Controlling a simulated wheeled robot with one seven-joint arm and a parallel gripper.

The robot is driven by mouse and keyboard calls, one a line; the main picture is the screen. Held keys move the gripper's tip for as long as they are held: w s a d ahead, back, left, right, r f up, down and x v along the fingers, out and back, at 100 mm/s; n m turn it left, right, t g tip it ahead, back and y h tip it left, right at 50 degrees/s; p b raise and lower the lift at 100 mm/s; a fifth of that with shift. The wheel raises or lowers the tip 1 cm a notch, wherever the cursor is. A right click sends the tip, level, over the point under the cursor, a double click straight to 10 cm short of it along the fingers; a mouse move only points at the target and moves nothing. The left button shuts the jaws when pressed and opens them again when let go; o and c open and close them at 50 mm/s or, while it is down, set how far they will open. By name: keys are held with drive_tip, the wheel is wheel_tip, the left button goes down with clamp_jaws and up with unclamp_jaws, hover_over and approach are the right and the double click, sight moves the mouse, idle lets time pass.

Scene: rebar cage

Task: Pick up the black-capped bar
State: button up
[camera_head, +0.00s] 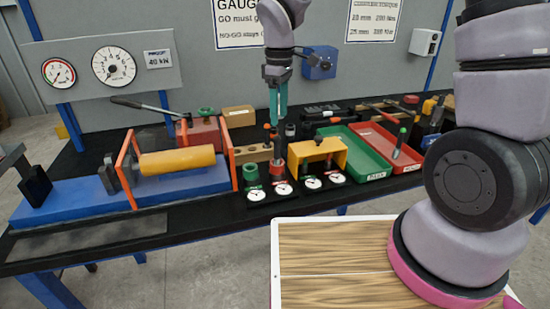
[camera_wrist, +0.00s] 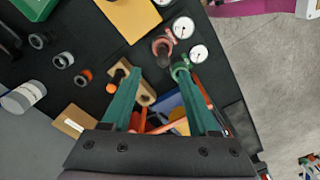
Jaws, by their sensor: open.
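My gripper (camera_head: 277,112) points down over the middle of the bench, its two green fingers apart and nothing between them. In the wrist view the gripper (camera_wrist: 158,73) is also open, with its left fingertip close to a tan wooden block (camera_wrist: 145,98). A short dark-topped bar (camera_wrist: 118,76) shows at that block, but its cap colour is hard to tell. In the head view a black-capped bar (camera_head: 290,130) appears just right of the fingers. An orange-capped bar (camera_head: 273,135) is partly hidden by the fingers. The wooden block (camera_head: 255,153) stands left of them.
Red and green ring gauges with white dials (camera_head: 282,188) stand in front. A yellow bridge (camera_head: 318,154) stands right, then a green tray (camera_head: 352,160) and a red tray (camera_head: 384,148) holding a green-capped bar (camera_head: 400,142). A blue rig with a yellow cylinder (camera_head: 177,161) is left.

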sight(277, 158)
drive_tip(key=f, duration=1)
drive_tip(key=shift+s+a+f, duration=0.2)
drive_tip(key=shift+f, duration=0.05)
clamp_jaws()
